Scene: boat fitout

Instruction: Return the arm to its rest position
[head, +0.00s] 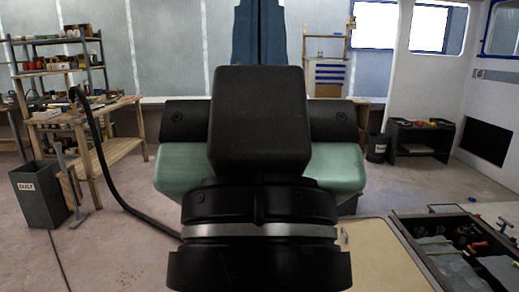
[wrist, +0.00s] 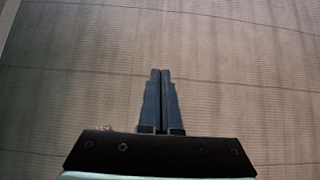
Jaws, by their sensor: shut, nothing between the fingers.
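My gripper (head: 260,8) fills the middle of the head view, close to the camera. Its two dark blue fingers point up, lie side by side and run out of the top edge. The green and black hand and a black block sit below them and hide much of the room. In the wrist view my gripper (wrist: 160,72) shows its fingers shut together with nothing between them. Behind them is only a brownish, finely ribbed surface, with no object near the fingertips.
A wooden workbench (head: 110,150), shelves and a grey dust bin (head: 38,195) stand at left. A black hose (head: 100,165) curves across the floor. A worktop (head: 385,262) and a dark tray of parts (head: 425,262) are low at right. A black cart (head: 420,140) stands behind.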

